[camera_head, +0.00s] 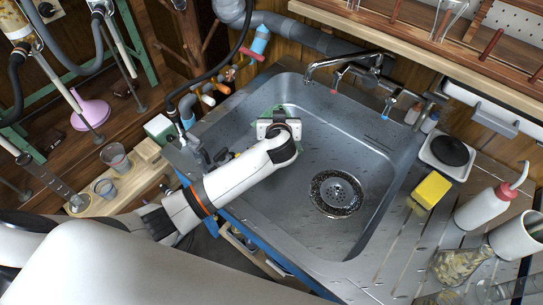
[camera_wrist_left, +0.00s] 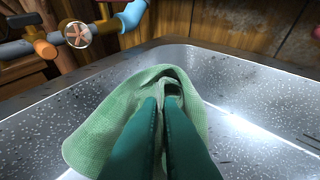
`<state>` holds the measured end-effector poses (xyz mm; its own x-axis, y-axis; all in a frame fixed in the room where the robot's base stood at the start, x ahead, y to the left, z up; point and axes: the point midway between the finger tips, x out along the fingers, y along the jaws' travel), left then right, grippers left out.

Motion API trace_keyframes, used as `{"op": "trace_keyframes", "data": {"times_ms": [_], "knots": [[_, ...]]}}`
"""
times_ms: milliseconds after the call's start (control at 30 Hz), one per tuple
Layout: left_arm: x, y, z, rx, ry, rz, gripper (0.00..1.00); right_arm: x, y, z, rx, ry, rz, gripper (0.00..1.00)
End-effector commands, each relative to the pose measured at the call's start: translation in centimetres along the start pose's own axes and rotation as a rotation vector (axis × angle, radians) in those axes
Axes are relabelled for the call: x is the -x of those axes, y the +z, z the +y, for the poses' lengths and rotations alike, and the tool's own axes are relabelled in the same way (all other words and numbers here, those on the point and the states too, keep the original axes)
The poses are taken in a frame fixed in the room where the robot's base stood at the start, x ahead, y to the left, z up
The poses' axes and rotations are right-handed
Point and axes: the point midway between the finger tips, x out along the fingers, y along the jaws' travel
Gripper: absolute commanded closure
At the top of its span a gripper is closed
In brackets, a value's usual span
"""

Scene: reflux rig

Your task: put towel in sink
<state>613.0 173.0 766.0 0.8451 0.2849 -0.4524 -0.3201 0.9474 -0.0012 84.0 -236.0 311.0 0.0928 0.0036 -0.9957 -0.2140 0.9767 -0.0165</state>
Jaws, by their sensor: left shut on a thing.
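The light green towel (camera_wrist_left: 90,138) is bunched between the teal fingers of my left gripper (camera_wrist_left: 161,98) in the left wrist view. Its cloth spreads out to the left of the fingers and a fold rises beyond the tips. In the head view my left gripper (camera_head: 279,128) is over the left part of the steel sink (camera_head: 330,118), and it hides most of the towel, of which only a green edge shows. I cannot tell whether the towel touches the basin floor. My right gripper is not in view.
A faucet (camera_head: 345,60) reaches over the sink's back edge. A round drain (camera_head: 336,193) lies in the basin floor. A yellow sponge (camera_head: 431,189) and a white squeeze bottle (camera_head: 481,208) stand on the right counter. Pipes and a valve are at the back left. The basin's middle is clear.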

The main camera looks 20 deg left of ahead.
Motion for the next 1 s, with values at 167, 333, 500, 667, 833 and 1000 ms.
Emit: {"op": "trace_keyframes", "data": {"times_ms": [167,333,500,667,833,1000], "knots": [[-1.3,-2.5,0.1,-0.004,0.002,0.002,1.0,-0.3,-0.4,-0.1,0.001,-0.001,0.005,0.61],[-2.6,-5.2,0.1,-0.004,0.002,0.001,1.0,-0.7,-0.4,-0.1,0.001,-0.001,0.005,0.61],[-3.7,-7.2,0.1,-0.003,0.001,0.0,1.0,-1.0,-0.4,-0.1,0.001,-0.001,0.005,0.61],[-4.1,-8.1,0.1,-0.002,0.0,0.0,1.0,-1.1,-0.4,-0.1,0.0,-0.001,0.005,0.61],[-4.2,-8.3,0.1,-0.001,-0.001,0.0,1.0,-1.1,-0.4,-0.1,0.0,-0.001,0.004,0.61],[-4.2,-8.3,0.1,-0.001,0.0,0.0,0.9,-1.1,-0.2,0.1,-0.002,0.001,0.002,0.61]]}}
